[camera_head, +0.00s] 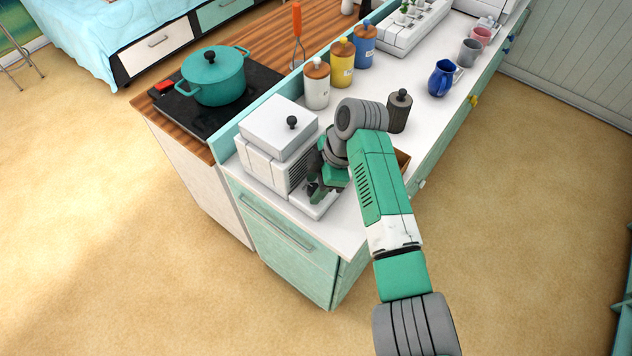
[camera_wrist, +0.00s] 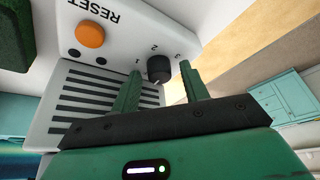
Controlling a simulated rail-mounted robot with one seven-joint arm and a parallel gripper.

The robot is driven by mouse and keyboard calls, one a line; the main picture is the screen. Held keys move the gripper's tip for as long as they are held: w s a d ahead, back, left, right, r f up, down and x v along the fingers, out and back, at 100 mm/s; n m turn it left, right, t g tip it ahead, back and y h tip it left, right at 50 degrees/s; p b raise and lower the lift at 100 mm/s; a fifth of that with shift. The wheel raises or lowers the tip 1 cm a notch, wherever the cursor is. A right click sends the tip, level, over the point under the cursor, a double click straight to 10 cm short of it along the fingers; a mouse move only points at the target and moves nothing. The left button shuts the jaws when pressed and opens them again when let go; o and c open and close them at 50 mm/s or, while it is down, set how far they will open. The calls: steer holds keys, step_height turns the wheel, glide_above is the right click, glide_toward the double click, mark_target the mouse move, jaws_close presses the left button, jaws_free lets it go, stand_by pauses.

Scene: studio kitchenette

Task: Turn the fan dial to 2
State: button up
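The fan dial (camera_wrist: 158,69) is a small black knob on a white panel marked 1, 2 and 3, in the wrist view. A pale mark shows on its near side, but I cannot tell which number it is set to. My gripper (camera_wrist: 161,72) is open, with one green finger on each side of the dial. Gaps show between the fingers and the knob, so it does not look gripped. In the head view my gripper (camera_head: 320,186) is at the white vented unit (camera_head: 262,165) on the counter, and the dial is hidden or too small to see.
An orange RESET button (camera_wrist: 90,34) and dark slots are beside the dial. On the counter (camera_head: 341,238) behind my arm stand a dark canister (camera_head: 399,112), lidded jars (camera_head: 341,66) and a blue pitcher (camera_head: 441,79). A teal pot (camera_head: 214,77) sits on the hob at left.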

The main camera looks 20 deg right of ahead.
steer(key=c, duration=0.8)
steer(key=m+p, duration=0.1)
steer(key=p, duration=0.1)
steer(key=m+t+p, duration=0.1)
steer(key=p, duration=0.1)
steer(key=shift+s+a+r, duration=0.1)
steer(key=shift+r, duration=0.25)
steer(key=m+t+h+p, duration=0.1)
steer(key=m+p, duration=0.3)
steer(key=p, duration=0.1)
steer(key=shift+m, duration=0.4)
steer(key=m+h+p, duration=0.1)
steer(key=m+p, duration=0.1)
steer(key=m, duration=0.1)
steer(key=m+t+h+p, duration=0.1)
steer(key=m+p, duration=0.2)
steer(key=shift+s+a+f+h, duration=0.1)
steer(key=shift+a+f+h, duration=0.1)
steer(key=shift+h, duration=0.1)
steer(key=shift+a+f+m+h+p, duration=0.1)
steer(key=shift+m+h+p, duration=0.5)
steer(key=shift+m, duration=0.8)
steer(key=shift+f+m+h+p, duration=0.1)
steer(key=shift+m+h+p, duration=0.45)
steer(key=shift+m, duration=0.85)
steer(key=o, duration=1)
steer(key=shift+p+v, duration=0.7)
steer(key=shift+v, duration=3.25)
